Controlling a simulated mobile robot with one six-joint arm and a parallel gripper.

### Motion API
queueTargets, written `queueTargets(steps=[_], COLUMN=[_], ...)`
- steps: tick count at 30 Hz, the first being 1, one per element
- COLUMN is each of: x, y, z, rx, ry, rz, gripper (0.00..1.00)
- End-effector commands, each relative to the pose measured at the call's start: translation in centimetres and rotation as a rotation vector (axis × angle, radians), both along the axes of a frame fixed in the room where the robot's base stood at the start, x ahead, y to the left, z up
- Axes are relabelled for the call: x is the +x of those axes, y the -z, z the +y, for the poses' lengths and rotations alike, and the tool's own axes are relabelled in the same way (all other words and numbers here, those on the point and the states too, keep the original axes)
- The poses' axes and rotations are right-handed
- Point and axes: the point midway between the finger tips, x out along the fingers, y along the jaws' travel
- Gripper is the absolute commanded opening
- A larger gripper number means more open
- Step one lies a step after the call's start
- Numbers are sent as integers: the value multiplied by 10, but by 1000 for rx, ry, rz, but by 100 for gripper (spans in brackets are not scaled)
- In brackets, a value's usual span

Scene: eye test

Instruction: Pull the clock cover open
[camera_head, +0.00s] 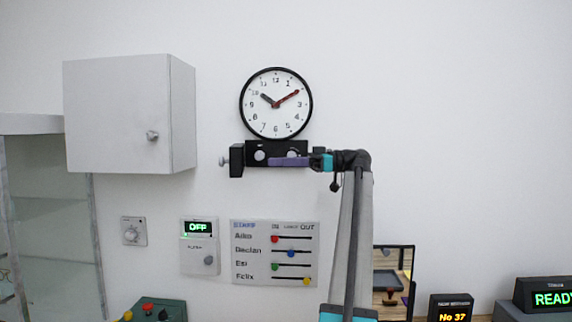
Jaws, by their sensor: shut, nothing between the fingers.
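A round wall clock (276,120) with a black rim, white face and a red hand hangs on the wall. Just below it is a black box (275,146) with two pale round parts on its front. At its left end a black cover (237,160) with a grey knob (224,161) pointing left appears swung out, standing open from the box front. My gripper (271,162), purple, is shut and empty. It reaches in from the right across the lower front of the box, right of the cover and apart from the knob. I cannot tell whether it touches the box.
A grey wall cabinet (115,115) with a knob hangs at left. Below are a dial (132,231), an OFF switch panel (199,246) and a slider board (275,253). A mirror (393,280) and lit signs (551,296) stand at lower right. The wall right of the clock is clear.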

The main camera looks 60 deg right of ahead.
Motion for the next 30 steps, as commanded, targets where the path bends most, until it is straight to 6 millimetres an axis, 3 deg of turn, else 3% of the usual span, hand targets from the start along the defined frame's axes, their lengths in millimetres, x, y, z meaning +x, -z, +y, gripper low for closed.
queueTargets(steps=[18, 30], x=[61, 78], y=[-3, -1], z=[54, 67], rx=[0, 0], ry=[-3, -1], rz=[0, 0], gripper=[0, 0])
